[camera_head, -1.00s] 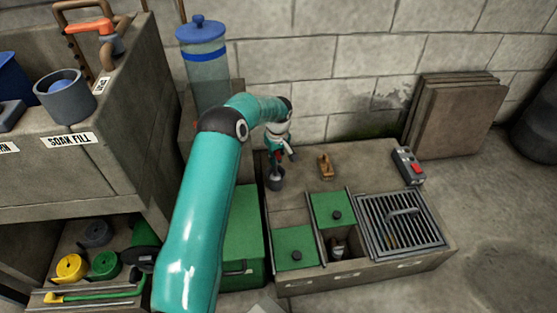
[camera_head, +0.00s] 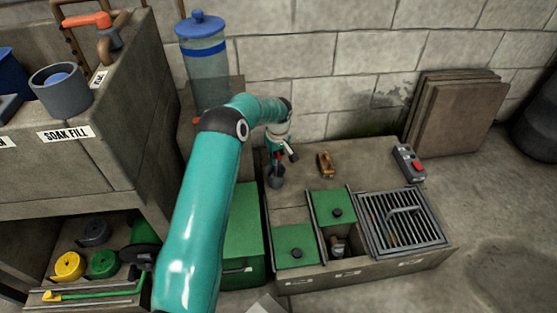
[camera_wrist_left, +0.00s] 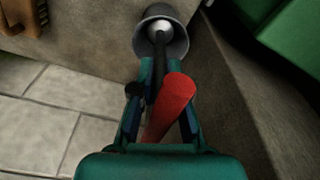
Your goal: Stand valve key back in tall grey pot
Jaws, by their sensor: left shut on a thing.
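My left gripper (camera_head: 277,155) hangs over the back-left part of the concrete pit top in the head view. It is shut on the valve key, whose red handle (camera_wrist_left: 172,100) shows between the fingers in the left wrist view. The key's dark shaft runs from the fingers to the mouth of the tall grey pot (camera_wrist_left: 180,48). The shaft's lower end overlaps the pot's opening, where a pale round shape shows; how deep it sits I cannot tell. The pot also shows in the head view (camera_head: 276,182), just below the gripper. My right gripper is out of view.
A brown wooden-looking item (camera_head: 325,164) and a grey control box with a red button (camera_head: 409,163) lie on the pit top. Green lids (camera_head: 296,247) and a metal grate (camera_head: 402,222) are in front. A clear blue-lidded canister (camera_head: 204,70) stands behind my arm.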

